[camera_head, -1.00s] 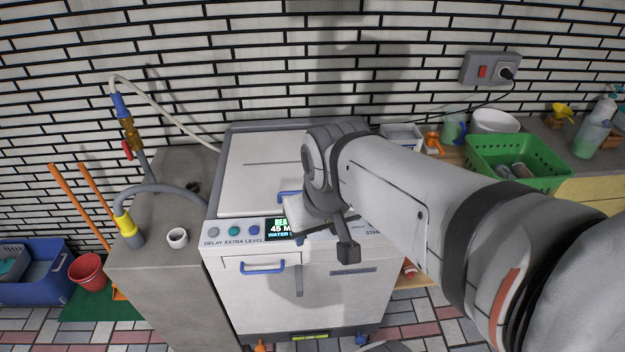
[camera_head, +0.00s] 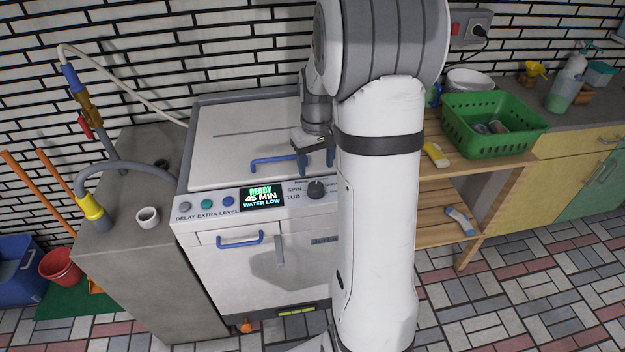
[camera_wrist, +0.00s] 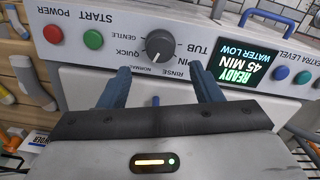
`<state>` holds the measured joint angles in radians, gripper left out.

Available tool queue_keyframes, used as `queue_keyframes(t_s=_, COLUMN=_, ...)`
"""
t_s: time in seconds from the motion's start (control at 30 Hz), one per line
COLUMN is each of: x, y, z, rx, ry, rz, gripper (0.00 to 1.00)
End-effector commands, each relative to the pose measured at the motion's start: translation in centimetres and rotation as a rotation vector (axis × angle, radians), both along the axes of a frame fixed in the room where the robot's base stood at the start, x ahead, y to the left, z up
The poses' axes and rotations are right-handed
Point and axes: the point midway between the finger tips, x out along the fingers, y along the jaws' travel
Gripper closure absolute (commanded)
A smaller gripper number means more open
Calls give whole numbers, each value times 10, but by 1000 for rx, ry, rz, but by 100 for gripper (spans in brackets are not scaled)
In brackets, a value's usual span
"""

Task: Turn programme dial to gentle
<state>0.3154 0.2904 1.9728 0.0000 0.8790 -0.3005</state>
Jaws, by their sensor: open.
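The programme dial (camera_head: 316,189) is a dark round knob on the white washing machine's front panel. In the wrist view the dial (camera_wrist: 160,45) appears upside down, with GENTLE, QUICK, NORMAL, RINSE and SPIN printed around it. A small pale mark on it appears to face the NORMAL side; its exact setting is hard to tell. My gripper (camera_head: 317,167) is open and empty, just above the dial in the head view. In the wrist view the blue fingers of my gripper (camera_wrist: 160,69) straddle the dial's line, apart from it.
The display (camera_head: 262,198) reads READY, 45 MIN, WATER LOW. Blue handles stand on the lid (camera_head: 272,161) and drawer (camera_head: 240,239). Green START (camera_wrist: 93,39) and red POWER (camera_wrist: 53,34) buttons sit beside the dial. A concrete block (camera_head: 130,260) stands left, a wooden shelf (camera_head: 440,190) right.

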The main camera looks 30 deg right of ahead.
Motion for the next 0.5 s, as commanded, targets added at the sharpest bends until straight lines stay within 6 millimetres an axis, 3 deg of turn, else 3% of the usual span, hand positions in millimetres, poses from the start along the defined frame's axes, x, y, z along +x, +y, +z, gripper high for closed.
queue_keyframes(t_s=0.3, x=-1, y=0, z=-50, rx=1, ry=3, rz=-1, gripper=41)
queue_keyframes(t_s=0.5, x=-1, y=0, z=-67, rx=0, ry=1, rz=-1, gripper=41)
